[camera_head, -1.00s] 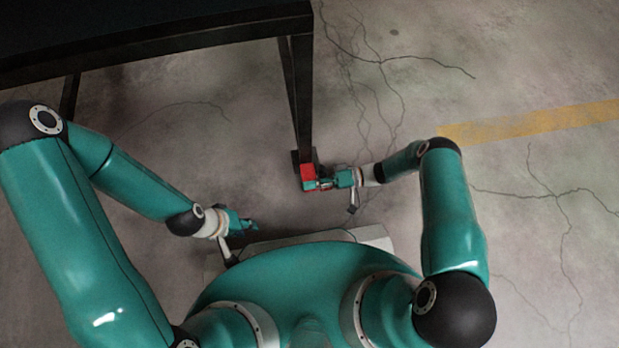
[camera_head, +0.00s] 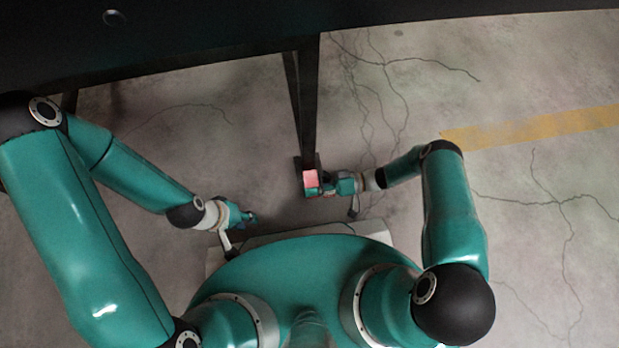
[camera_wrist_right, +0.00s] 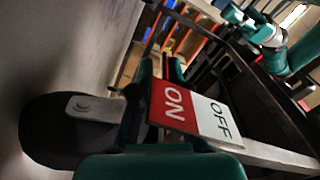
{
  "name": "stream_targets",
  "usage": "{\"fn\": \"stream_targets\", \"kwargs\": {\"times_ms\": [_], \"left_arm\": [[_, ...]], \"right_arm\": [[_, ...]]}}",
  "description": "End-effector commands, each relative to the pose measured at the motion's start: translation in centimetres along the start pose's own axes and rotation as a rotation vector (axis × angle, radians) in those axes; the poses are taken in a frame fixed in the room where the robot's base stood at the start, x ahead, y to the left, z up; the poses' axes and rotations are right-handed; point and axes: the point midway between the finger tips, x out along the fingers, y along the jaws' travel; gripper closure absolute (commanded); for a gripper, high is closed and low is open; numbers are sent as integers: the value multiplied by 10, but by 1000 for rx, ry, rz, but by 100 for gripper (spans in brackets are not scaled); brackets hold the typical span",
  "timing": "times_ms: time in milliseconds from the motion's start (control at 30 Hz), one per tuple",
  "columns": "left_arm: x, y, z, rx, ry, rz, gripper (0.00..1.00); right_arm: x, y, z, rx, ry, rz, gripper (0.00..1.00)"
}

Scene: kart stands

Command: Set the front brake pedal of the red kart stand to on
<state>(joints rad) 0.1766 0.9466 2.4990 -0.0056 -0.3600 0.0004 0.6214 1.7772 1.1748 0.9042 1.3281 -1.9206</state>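The black stand (camera_head: 200,45) reaches across the top of the head view. Its leg (camera_head: 307,100) ends near the floor at a small brake pedal (camera_head: 311,179), which looks pinkish red there. In the right wrist view the pedal (camera_wrist_right: 195,112) has a red half marked ON and a white half marked OFF, beside a dark caster wheel (camera_wrist_right: 65,140). My right gripper (camera_head: 325,189) is right at the pedal, and its green parts (camera_wrist_right: 158,75) partly cover the wheel mount. I cannot tell its opening or contact. My left gripper (camera_head: 245,218) is low, left of the pedal, away from it; its fingers are too small to read.
The concrete floor is clear to the right, with cracks and a yellow stripe (camera_head: 540,122). The stand's dark top hangs over the far side. Shelves with coloured bins (camera_wrist_right: 180,40) show behind in the right wrist view.

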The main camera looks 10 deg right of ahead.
Motion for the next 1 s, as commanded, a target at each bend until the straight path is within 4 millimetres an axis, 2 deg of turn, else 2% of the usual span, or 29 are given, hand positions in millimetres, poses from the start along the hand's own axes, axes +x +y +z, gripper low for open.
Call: {"fn": "stream_targets", "kwargs": {"times_ms": [33,67,367,533,667,1000], "left_arm": [[0,0,0,0,0,0,70],[0,0,0,0,0,0,70],[0,0,0,0,1,0,70],[-1,0,0,0,0,0,70],[-1,0,0,0,0,0,70],[-1,0,0,0,0,0,70]], "right_arm": [[-1,0,0,-1,1,1,74],[-1,0,0,0,1,0,70],[-2,-2,1,3,3,-4,70],[-12,-1,1,2,3,-2,70],[-32,-1,2,2,5,-1,70],[-98,0,2,2,5,1,70]]}}
